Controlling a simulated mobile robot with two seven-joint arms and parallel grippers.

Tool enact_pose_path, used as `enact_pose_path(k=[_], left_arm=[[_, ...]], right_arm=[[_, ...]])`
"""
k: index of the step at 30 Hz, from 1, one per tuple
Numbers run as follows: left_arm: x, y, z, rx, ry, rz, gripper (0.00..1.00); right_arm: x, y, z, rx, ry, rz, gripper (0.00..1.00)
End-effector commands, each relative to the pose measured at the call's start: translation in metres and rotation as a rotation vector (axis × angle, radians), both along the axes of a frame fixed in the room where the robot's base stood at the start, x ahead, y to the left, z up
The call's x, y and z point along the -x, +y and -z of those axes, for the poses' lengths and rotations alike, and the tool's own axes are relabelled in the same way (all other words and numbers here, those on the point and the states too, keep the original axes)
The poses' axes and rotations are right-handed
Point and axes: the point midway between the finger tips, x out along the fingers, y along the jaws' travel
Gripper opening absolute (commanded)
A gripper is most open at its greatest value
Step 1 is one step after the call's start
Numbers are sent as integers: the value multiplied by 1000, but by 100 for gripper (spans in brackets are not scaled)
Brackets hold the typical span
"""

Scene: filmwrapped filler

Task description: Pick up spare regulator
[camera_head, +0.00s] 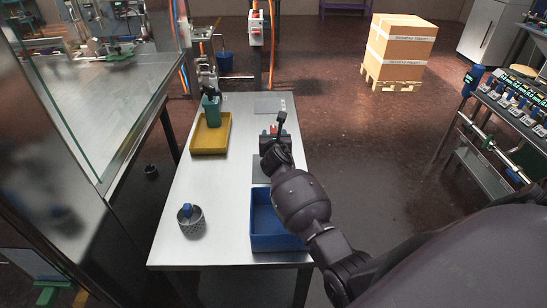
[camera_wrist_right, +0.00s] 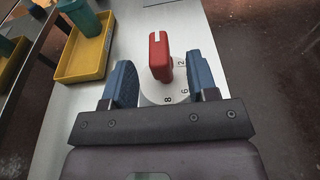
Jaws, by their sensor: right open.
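A red upright knob (camera_wrist_right: 160,56) stands on a round white dial (camera_wrist_right: 164,94) with black numbers, in the right wrist view. It looks like a regulator, but I cannot tell for sure that it is the spare one. My right gripper (camera_wrist_right: 161,72) is open, with its blue finger pads on either side of the knob and gaps between. In the head view my right gripper (camera_head: 272,138) is over the right side of the table and hides most of the dial; a bit of red shows there. My left gripper is not in view.
A yellow tray (camera_head: 209,149) with a teal bottle-like item (camera_head: 211,110) stands to the left on the white table (camera_head: 190,180). A mesh cup (camera_head: 191,228) holding something blue is at the front left. A blue bin (camera_head: 262,237) lies below my right arm.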

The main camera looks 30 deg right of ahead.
Motion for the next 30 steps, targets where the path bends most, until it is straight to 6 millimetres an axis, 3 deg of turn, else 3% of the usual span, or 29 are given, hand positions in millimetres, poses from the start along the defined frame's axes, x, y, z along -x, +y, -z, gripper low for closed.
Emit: enact_pose_path(k=[9, 20, 30], left_arm=[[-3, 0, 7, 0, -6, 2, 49], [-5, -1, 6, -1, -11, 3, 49], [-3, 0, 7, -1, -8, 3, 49]], right_arm=[[-32, -18, 9, -1, -1, 0, 53], [-38, -22, 9, -1, -1, -1, 53], [-37, -22, 9, -1, -1, -1, 3]])
